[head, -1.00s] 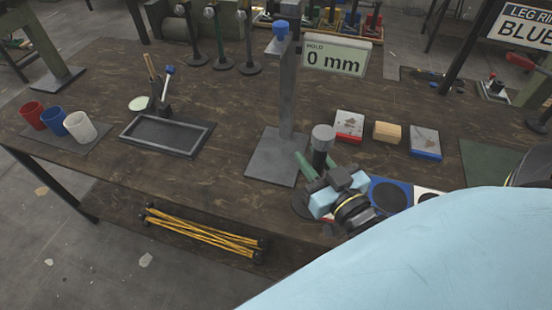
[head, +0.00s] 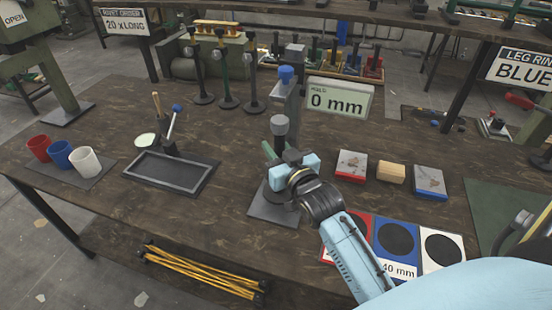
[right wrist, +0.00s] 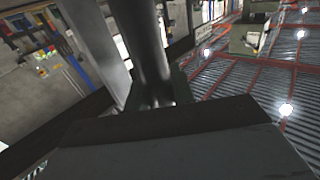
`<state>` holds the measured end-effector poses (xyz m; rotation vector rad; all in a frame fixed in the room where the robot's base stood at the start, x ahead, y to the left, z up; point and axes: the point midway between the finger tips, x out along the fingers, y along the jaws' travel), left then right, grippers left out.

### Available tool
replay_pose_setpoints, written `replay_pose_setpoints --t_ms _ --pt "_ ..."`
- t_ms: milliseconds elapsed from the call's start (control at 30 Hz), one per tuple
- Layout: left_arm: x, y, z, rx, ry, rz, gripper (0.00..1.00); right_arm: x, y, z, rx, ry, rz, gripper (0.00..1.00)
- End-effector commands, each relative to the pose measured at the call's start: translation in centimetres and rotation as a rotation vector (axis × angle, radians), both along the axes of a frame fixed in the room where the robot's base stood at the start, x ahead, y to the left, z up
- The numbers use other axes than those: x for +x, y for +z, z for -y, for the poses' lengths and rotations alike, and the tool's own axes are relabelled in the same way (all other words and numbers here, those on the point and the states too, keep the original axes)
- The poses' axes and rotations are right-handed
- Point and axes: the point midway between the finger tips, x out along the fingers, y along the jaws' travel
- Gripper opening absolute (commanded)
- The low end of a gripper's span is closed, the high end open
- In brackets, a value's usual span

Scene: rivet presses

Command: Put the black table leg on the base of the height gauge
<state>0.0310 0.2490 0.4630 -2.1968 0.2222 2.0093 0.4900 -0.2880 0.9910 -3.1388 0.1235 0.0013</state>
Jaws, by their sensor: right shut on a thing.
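The height gauge stands mid-table, with a grey flat base (head: 262,208), a grey upright column (head: 290,104) with a blue knob, and a display (head: 340,99) reading 0 mm. My right gripper (head: 286,158) is shut on the black table leg (head: 279,143), which is upright with a grey cap on top. The leg is in front of the column and over the base in the head view. Its lower end is hidden by the gripper, so I cannot tell whether it touches the base. The leg's dark shaft also shows in the right wrist view (right wrist: 147,45). My left gripper is not in view.
Red, blue and white mats (head: 443,249) with black circles lie under and beside my right forearm. Two boxes (head: 351,166) and a tan block (head: 391,172) are right of the gauge. Several upright legs (head: 228,85) stand behind.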

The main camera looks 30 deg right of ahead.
Motion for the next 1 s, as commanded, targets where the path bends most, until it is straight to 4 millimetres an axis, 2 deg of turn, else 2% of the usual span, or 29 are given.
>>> replay_pose_setpoints --t_ms 267,633,667,800,1000 --pt "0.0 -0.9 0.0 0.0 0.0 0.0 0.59 0.0 -3.2 0.0 0.0 0.0 0.001 0.0" --pt "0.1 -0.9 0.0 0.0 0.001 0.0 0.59 0.0 -3.6 0.0 0.0 0.0 0.003 0.0" --pt "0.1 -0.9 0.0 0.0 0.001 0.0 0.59 0.0 -3.8 0.0 0.0 0.0 0.0 0.26" --pt "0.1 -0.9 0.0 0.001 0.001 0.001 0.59 -0.1 -3.7 0.0 0.0 0.0 0.0 0.44" --pt "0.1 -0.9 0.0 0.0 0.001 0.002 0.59 -0.1 -3.7 0.0 0.0 0.0 0.0 0.46"
